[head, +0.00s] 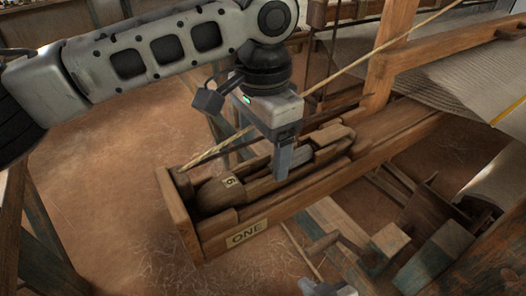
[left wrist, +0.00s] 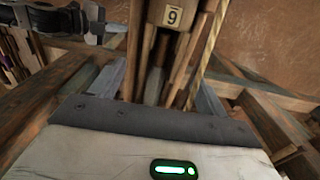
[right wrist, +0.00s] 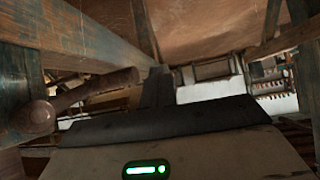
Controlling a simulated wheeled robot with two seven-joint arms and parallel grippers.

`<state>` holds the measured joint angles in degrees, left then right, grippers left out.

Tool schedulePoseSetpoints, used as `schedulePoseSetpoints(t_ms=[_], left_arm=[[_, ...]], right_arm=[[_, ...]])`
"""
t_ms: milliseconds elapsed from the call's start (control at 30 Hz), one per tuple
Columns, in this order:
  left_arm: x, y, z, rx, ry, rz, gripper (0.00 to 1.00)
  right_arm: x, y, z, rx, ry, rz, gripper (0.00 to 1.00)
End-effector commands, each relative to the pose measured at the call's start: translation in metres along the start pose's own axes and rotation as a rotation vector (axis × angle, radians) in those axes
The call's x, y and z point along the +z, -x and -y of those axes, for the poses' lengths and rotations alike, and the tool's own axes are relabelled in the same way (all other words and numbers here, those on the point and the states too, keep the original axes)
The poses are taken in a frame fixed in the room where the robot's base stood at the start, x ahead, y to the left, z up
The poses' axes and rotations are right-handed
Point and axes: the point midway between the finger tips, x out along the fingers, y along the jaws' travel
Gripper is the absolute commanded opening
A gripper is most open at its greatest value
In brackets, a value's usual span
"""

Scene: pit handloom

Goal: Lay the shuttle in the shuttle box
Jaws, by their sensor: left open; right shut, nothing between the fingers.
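My left gripper (head: 285,160) points down over the shuttle's middle, open. In the left wrist view its fingers stand on either side of the shuttle (left wrist: 172,15), whose dark pirn shows between them; I see no clear contact. My right gripper (right wrist: 157,88) is shut and empty below the box; part of it shows at the head view's bottom edge.
A pale stick (head: 340,80) slants up behind the box. Loom beams and posts (head: 392,50) and a woven sheet (head: 440,85) stand at the right. Wooden blocks (head: 390,240) lie below the box. A turned wooden handle (right wrist: 75,98) is left of my right gripper. Bare floor (head: 100,200) is left.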

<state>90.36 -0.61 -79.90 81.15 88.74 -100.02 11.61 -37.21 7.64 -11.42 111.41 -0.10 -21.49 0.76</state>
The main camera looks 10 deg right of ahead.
Motion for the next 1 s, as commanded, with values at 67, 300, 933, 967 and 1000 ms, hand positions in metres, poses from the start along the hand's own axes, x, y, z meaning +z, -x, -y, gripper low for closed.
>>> schedulePoseSetpoints(t_ms=[67, 300, 933, 967, 1000], left_arm=[[0.000, 0.007, 0.000, 0.000, 0.000, -0.001, 0.76], [0.000, 0.026, 0.000, 0.000, 0.000, -0.001, 0.76], [0.000, 0.049, 0.000, 0.000, -0.001, 0.000, 0.76], [0.000, 0.049, 0.000, 0.000, -0.001, 0.000, 0.76], [0.000, 0.049, 0.000, 0.000, -0.001, 0.000, 0.76]], right_arm=[[0.000, 0.000, 0.000, 0.000, 0.000, 0.000, 0.00], [0.000, 0.000, 0.000, 0.000, 0.000, 0.000, 0.00], [0.001, 0.000, -0.001, 0.001, 0.001, 0.002, 0.00], [0.001, 0.000, -0.001, 0.001, 0.001, 0.001, 0.00], [0.001, 0.000, -0.001, 0.002, 0.001, 0.002, 0.00]])
